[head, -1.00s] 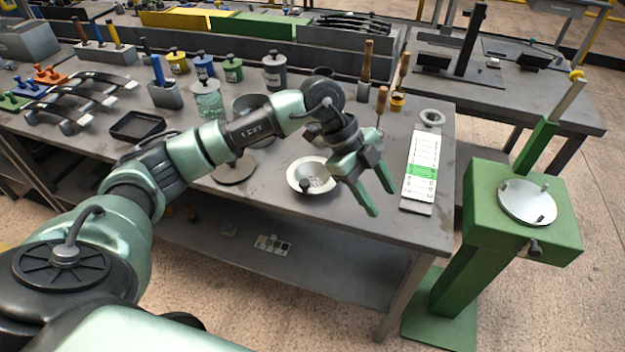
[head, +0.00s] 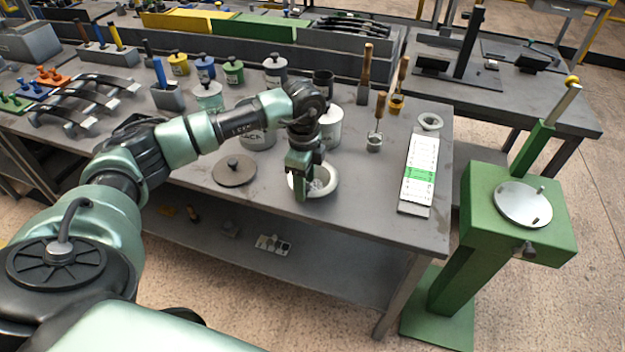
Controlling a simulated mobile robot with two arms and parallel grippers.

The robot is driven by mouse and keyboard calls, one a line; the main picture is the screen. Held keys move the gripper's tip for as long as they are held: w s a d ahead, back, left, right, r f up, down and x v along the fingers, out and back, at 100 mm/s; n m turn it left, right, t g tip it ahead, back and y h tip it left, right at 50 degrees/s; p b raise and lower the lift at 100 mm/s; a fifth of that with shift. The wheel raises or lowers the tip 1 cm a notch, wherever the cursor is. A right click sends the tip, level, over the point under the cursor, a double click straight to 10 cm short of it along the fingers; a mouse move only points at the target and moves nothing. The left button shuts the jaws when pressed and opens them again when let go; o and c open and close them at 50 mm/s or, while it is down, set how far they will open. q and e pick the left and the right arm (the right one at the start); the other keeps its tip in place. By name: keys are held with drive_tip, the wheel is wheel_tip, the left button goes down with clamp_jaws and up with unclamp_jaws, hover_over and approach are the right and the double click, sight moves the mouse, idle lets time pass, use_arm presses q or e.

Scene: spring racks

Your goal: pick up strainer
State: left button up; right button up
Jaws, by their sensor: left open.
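The strainer (head: 327,181) looks like a shallow white round bowl with a perforated bottom. It rests on the grey workbench near its front edge, in the middle of the head view. My left gripper (head: 302,190) points down over the strainer's left side and hides part of its rim. The left gripper is open, and I cannot tell from this angle whether a finger touches the rim. My right gripper is not in view.
A dark round lid (head: 234,171) lies left of the strainer. A white canister (head: 331,127) stands just behind it. A white and green chart (head: 419,168) lies to the right. A green stand (head: 518,215) is beside the bench. Bench top between strainer and chart is clear.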

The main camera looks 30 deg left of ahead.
use_arm(q)
drive_tip(key=shift+f, duration=0.1)
clamp_jaws()
